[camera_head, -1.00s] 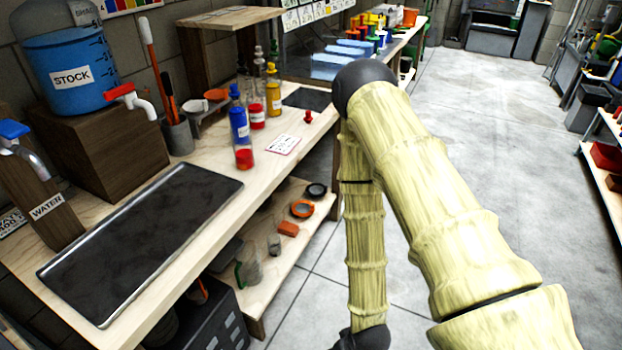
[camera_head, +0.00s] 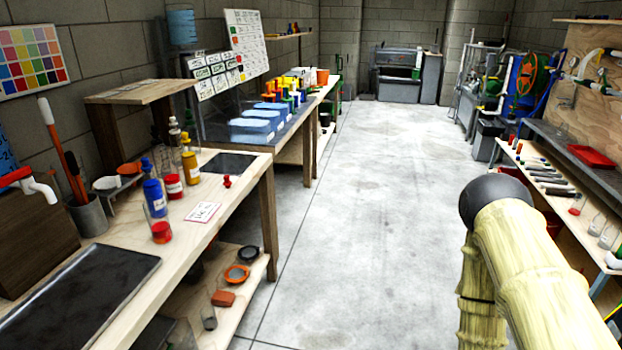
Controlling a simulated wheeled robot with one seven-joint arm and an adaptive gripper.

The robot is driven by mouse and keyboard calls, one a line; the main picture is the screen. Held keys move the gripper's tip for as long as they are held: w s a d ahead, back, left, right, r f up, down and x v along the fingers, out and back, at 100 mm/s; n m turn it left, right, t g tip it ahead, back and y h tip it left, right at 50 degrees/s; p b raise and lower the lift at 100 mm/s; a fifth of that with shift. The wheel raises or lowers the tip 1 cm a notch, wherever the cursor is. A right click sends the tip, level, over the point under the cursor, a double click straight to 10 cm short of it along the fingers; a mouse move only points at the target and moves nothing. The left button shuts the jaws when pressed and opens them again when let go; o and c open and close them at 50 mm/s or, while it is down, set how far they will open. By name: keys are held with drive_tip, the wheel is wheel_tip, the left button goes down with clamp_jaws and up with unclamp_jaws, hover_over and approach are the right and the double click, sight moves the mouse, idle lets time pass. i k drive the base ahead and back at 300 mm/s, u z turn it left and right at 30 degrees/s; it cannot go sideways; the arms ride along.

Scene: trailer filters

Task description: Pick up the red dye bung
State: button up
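A small red bung-like piece (camera_head: 227,181) stands on the wooden bench, near the bench's right edge and just in front of a dark mat. It looks like the red dye bung. A bottle with a red label area (camera_head: 174,187) stands to its left, between a blue bottle (camera_head: 154,199) and a yellow bottle (camera_head: 190,168). My arm shows at the lower right, well apart from the bench. My gripper is outside the picture, so its state is hidden.
The wooden bench (camera_head: 226,221) also holds a white card (camera_head: 203,213), a beaker with red liquid (camera_head: 161,232) and a dark tray (camera_head: 78,298). A lower shelf holds several small items. The grey floor (camera_head: 365,220) is clear. A tool shelf (camera_head: 557,203) stands at right.

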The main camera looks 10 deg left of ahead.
sight(227, 183)
drive_tip(key=z, duration=0.65)
drive_tip(key=i, duration=2.05)
drive_tip(key=u, duration=2.65)
